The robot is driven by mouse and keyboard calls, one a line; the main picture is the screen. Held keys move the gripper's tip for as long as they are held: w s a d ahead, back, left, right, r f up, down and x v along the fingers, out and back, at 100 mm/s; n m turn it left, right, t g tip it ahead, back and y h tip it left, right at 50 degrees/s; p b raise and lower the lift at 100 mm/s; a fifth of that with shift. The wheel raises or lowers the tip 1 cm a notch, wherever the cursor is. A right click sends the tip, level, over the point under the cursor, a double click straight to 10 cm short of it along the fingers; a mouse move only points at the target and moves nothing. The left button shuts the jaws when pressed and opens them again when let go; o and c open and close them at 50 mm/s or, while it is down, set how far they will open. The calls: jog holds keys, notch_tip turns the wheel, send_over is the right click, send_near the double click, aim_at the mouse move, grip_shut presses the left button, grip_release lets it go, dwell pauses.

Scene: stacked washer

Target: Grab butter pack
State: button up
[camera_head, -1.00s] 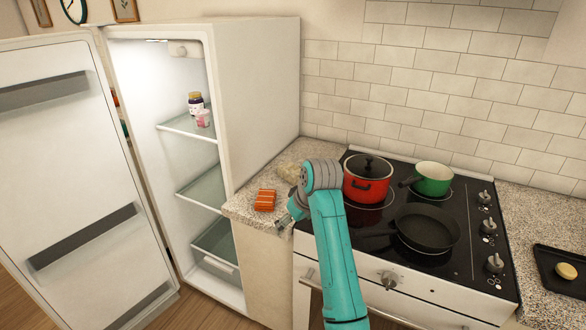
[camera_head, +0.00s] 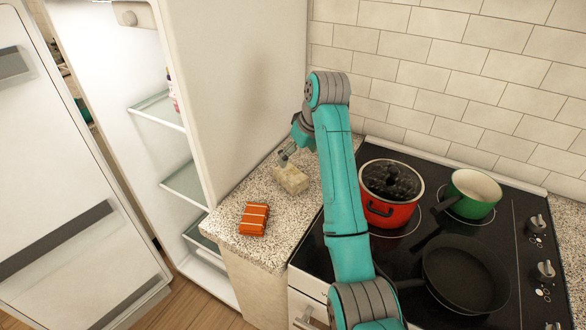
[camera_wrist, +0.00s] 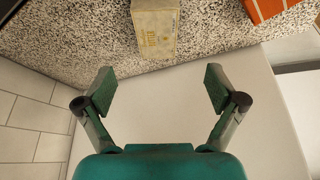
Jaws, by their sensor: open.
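The butter pack appears to be the pale cream block (camera_head: 291,180) on the speckled counter, between the fridge and the stove. It also shows at the top of the wrist view (camera_wrist: 156,28), with small printed lettering, and is cut off by the upper edge. My gripper (camera_head: 285,155) is just above and behind the pack in the head view. In the wrist view my gripper (camera_wrist: 160,88) is open and empty, its two fingers apart. The pack lies beyond the fingertips, roughly in line with the gap between them, and is not between the fingers.
An orange pack (camera_head: 254,219) lies on the counter (camera_head: 270,253) near its front edge. The fridge (camera_head: 240,90) stands open at left. A red pot (camera_head: 388,213), a green pan (camera_head: 473,195) and a black frying pan (camera_head: 464,275) stand on the stove. A tiled wall is behind.

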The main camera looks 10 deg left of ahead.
aim_at(291, 173)
jog(key=x, duration=1)
jog(key=shift+w+d+f, duration=0.15)
jog(key=shift+d+f, duration=0.05)
jog(key=shift+f, duration=0.05)
jog(key=shift+f, duration=0.25)
dwell(0.3)
jog(key=c, duration=1.5)
jog(key=shift+o, duration=0.2)
jog(key=shift+r, duration=0.15)
